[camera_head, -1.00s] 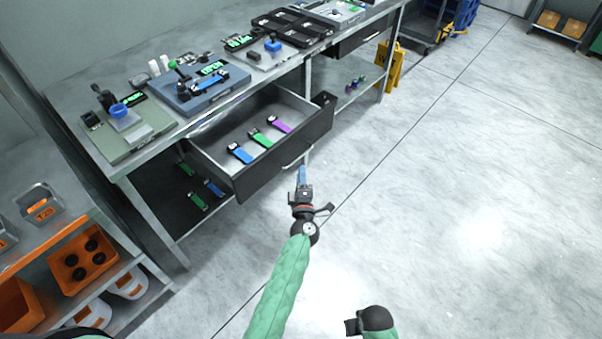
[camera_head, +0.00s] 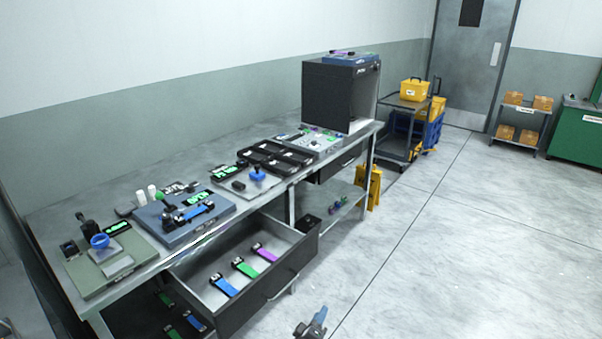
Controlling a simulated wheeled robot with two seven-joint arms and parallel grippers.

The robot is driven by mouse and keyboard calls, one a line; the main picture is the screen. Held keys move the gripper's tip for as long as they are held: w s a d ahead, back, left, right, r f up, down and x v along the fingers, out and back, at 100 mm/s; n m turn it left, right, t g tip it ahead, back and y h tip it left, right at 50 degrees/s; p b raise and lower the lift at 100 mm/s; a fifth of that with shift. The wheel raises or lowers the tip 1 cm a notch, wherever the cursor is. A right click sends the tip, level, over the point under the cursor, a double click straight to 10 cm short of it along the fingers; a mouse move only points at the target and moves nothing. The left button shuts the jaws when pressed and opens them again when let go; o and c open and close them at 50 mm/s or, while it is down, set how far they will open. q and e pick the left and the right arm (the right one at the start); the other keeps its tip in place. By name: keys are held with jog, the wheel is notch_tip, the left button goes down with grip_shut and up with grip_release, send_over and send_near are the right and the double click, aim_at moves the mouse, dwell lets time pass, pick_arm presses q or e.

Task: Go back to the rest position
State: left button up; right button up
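My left gripper (camera_head: 314,324) shows at the bottom edge of the view, over the floor in front of the open drawer (camera_head: 262,304). It is apart from the drawer, and most of it is cut off by the frame. A small blue part shows at its tip; I cannot tell whether this is a finger or something held. My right gripper is out of view.
The open drawer juts out from the workbench (camera_head: 290,172) and holds blue, green and purple straps. A blue fixture (camera_head: 160,232), black trays (camera_head: 280,157) and a dark cabinet (camera_head: 325,95) stand on top. The floor (camera_head: 450,260) at right is clear.

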pick_arm(q)
jog(key=s+a+f+m+g+y, duration=0.2)
jog(key=s+a+f, duration=0.5)
jog(key=s, duration=0.5)
jog(key=s+a+f+m+g+y, duration=0.2)
jog(key=s+a+f+m+g, duration=0.2)
jog(key=s, duration=0.9)
jog(key=s+a+f+m+g+y, duration=0.2)
jog(key=s+a+f+g, duration=0.6)
jog(key=s, duration=0.5)
notch_tip(320, 180, down, 3)
jog(key=a+m, duration=0.1)
jog(key=a, duration=0.1)
jog(key=shift+s+a+m, duration=0.2)
jog(key=shift+a+m, duration=0.15)
jog(key=shift+m, duration=0.05)
